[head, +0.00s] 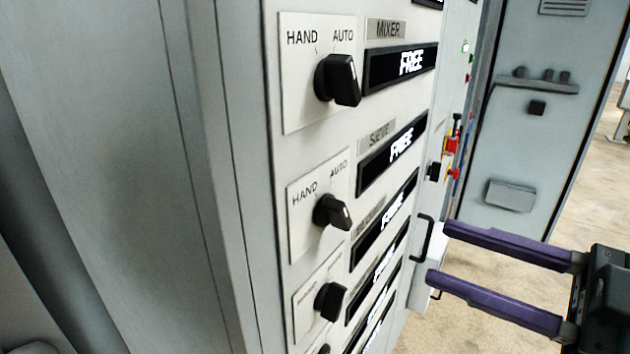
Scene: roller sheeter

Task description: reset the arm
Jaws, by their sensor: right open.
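My right gripper (440,256) is at the lower right, with two long purple fingers spread apart and nothing seen between them. Its fingertips point left toward a black handle (424,240) at the cabinet's edge; I cannot tell whether they touch it. My left gripper is not in view.
A grey control cabinet (225,200) fills the left and middle. Its face has several black HAND/AUTO knobs (338,80) and dark displays (400,67) reading FREE. A grey door panel (535,120) stands at the upper right. Bare floor (590,200) shows at the right.

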